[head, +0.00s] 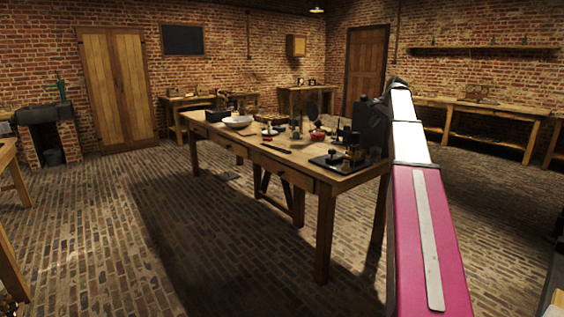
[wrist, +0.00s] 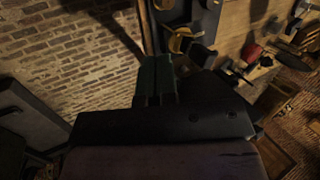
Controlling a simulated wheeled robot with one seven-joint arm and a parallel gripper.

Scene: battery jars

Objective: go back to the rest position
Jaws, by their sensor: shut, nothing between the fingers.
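My gripper (wrist: 156,66) shows in the wrist view as two dark green fingers side by side, shut with nothing between them. It hangs over the edge of the long wooden table, with brick floor to its left. In the head view my magenta and white arm reaches up from the lower right to the table's right end. My gripper is hard to make out there against a dark block shape. The wooden table (head: 310,182) stands in the middle of the room.
The table holds a white bowl (head: 238,121), a red item (head: 317,135) and a dark tray (head: 335,164) at its near right end. A brass round piece (wrist: 181,41) lies near my fingers in the wrist view. The brick floor (head: 110,230) at left is clear.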

